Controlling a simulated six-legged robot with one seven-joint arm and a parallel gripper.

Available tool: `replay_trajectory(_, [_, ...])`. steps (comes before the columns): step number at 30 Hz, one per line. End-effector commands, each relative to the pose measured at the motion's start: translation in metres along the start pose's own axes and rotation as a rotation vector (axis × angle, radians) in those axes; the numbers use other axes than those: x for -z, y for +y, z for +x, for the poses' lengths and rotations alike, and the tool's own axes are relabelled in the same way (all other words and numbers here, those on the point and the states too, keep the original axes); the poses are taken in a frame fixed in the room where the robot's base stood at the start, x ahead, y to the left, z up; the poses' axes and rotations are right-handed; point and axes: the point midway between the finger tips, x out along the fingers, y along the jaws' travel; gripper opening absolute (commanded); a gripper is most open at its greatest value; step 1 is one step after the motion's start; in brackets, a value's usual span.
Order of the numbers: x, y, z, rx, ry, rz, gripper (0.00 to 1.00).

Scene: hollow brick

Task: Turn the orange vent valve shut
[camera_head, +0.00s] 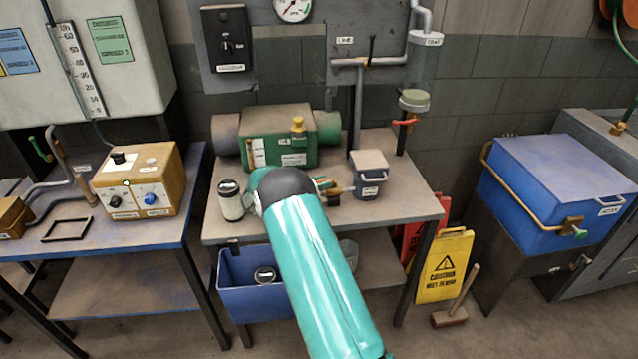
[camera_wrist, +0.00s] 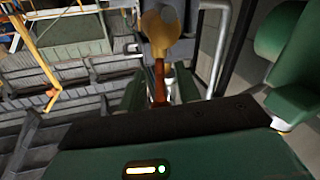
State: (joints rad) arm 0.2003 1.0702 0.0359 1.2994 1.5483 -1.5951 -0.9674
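An orange-brown lever (camera_wrist: 159,82) hangs below a brass fitting (camera_wrist: 161,35) in the wrist view; I take it for the vent valve. My gripper (camera_wrist: 160,92) has its two green fingers apart, one on each side of the lever. I cannot tell whether either finger touches it. In the head view my gripper (camera_head: 325,185) is mostly hidden behind my teal arm. It is beside a short brass pipe (camera_head: 340,190) on a small grey lidded box (camera_head: 369,174); the lever is hard to make out there.
A red-orange handle (camera_head: 405,122) sits under a glass cylinder (camera_head: 420,75). A blue bin (camera_head: 250,300) is below. A yellow caution sign (camera_head: 443,265) stands right.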

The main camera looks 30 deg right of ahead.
Motion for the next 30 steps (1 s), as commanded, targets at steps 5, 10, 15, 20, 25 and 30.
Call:
replay_trajectory(5, [0.0,-0.001,-0.001,0.0,-0.001,0.0,0.32])
replay_trajectory(10, [0.0,-0.001,-0.006,0.001,-0.001,0.0,0.32])
replay_trajectory(15, [0.0,-0.002,-0.031,0.005,-0.001,0.0,0.32])
replay_trajectory(20, [0.0,-0.001,-0.067,0.004,-0.001,0.0,0.32])
replay_trajectory(25, [0.0,-0.001,-0.1,0.003,-0.001,0.0,0.32])
replay_trajectory(30, [0.0,-0.001,-0.118,0.002,0.0,-0.001,0.32])
